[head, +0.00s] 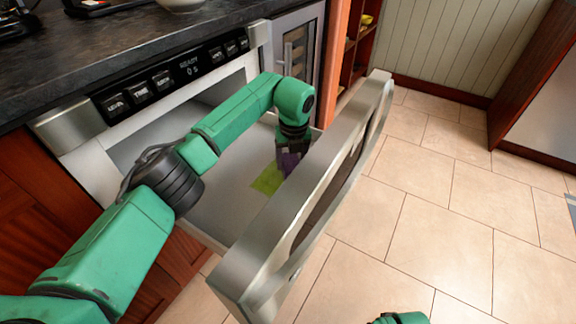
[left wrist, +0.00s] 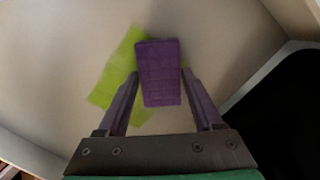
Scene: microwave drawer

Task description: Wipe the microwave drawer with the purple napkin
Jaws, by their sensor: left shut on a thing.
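The microwave drawer (head: 225,205) is pulled open, its thick steel front standing out over the floor. A yellow-green patch (head: 268,180) lies on the drawer's bottom; it also shows in the left wrist view (left wrist: 115,80). My left gripper (head: 291,150) reaches down into the drawer and is shut on the purple napkin (head: 288,163). In the left wrist view the napkin (left wrist: 158,75) is a folded block between the fingers, overlapping the patch's right side. Whether the napkin touches the drawer bottom is hard to tell.
The drawer front (head: 310,200) rises as a wall just right of my left gripper. The control panel (head: 170,75) and dark countertop (head: 110,45) stand above the drawer's back left. The tiled floor (head: 440,220) to the right is clear.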

